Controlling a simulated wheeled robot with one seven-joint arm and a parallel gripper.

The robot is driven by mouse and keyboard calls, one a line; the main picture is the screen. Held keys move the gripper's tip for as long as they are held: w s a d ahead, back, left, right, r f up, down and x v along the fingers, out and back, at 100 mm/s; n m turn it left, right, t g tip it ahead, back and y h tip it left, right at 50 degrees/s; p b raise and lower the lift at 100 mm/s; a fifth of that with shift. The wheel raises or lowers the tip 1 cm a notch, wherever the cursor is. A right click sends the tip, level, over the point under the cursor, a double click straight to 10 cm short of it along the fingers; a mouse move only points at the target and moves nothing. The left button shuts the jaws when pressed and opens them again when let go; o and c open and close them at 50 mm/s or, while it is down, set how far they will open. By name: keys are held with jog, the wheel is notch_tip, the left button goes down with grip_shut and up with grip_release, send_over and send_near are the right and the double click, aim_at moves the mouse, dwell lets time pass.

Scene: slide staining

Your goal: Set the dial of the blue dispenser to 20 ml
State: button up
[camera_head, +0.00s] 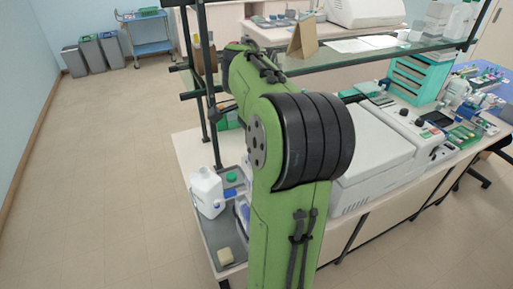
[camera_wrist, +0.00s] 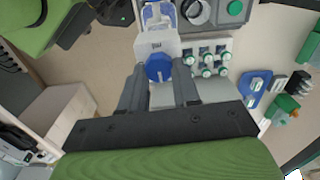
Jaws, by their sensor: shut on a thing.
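In the wrist view the blue dispenser shows a white body (camera_wrist: 156,45) with small dark lettering and a round blue dial (camera_wrist: 159,67) on its near face. My gripper (camera_wrist: 160,75) reaches up from the bottom of this view, with one finger on each side of the dial. It is shut on the dial. The dial's setting is too small to read. In the head view my green arm hides the gripper and most of the dispenser; only a bluish-white part (camera_head: 243,207) shows beside the arm.
A white jug (camera_head: 207,193) stands on the grey tray (camera_head: 218,238) left of my arm, near a beige block (camera_head: 226,256). Several green-capped bottles (camera_wrist: 206,60) stand right of the dispenser. A large white machine (camera_head: 375,155) is right of my arm. A shelf (camera_head: 345,55) spans above the bench.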

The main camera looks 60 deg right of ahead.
jog(key=n, duration=0.4)
jog(key=shift+w, duration=0.1)
jog(key=shift+w+n, duration=0.1)
jog(key=shift+n, duration=1.9)
jog(key=o, duration=1.1)
jog(key=shift+c, duration=0.2)
notch_tip(320, 180, up, 16)
jog(key=p, duration=0.5)
jog(key=shift+f, duration=0.15)
